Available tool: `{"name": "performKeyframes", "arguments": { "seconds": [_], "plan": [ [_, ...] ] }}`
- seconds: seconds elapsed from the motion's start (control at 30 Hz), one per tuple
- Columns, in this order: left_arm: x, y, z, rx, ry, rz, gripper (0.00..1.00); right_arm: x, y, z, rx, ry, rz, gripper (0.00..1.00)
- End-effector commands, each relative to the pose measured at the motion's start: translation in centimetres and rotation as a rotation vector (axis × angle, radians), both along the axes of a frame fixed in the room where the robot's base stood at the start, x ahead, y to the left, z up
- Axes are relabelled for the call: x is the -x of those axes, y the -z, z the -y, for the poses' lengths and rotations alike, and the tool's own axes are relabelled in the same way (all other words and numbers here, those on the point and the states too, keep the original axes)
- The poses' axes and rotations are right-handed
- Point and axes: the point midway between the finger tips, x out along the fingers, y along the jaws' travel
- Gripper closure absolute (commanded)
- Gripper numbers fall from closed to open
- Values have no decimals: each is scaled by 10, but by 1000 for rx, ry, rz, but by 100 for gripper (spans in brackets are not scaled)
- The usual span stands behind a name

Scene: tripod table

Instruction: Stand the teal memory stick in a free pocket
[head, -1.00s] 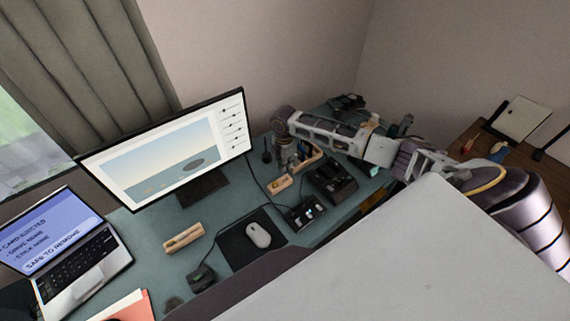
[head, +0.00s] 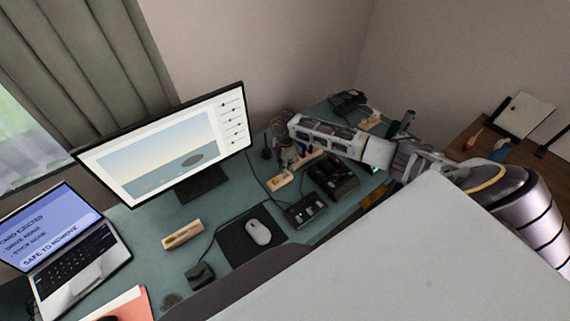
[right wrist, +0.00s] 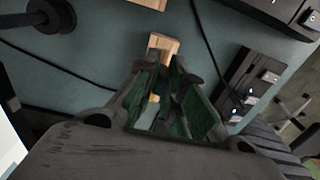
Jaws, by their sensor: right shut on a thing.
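My right gripper (head: 280,162) points down over the far right part of the desk, beside a small wooden block (head: 280,181). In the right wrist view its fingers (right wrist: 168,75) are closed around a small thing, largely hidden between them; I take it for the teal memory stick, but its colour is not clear. The same wooden block (right wrist: 165,43) shows just beyond the fingertips; I cannot tell whether they touch. Another wooden piece (head: 312,155) lies partly behind my right arm. Pockets are too small to make out. My left gripper is not in view.
A black dock (head: 333,177) and a smaller black box (head: 305,211) stand right of the wooden block. The monitor (head: 165,150) stands to the left. A mouse (head: 258,232) lies on a dark mat. A longer wooden holder (head: 183,234) and a laptop (head: 75,260) are further left.

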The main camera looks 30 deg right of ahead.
Motion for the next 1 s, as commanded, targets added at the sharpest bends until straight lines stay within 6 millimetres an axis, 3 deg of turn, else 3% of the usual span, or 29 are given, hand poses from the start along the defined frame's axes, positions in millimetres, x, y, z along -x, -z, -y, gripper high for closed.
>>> {"name": "performKeyframes", "arguments": {
  "seconds": [0.37, 1.0],
  "plan": [
    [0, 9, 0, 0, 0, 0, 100, 0, 19, 0, -1, 1, -1, 99],
    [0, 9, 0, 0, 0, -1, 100, 0, 20, 0, 0, 0, 0, 99]
  ]
}}
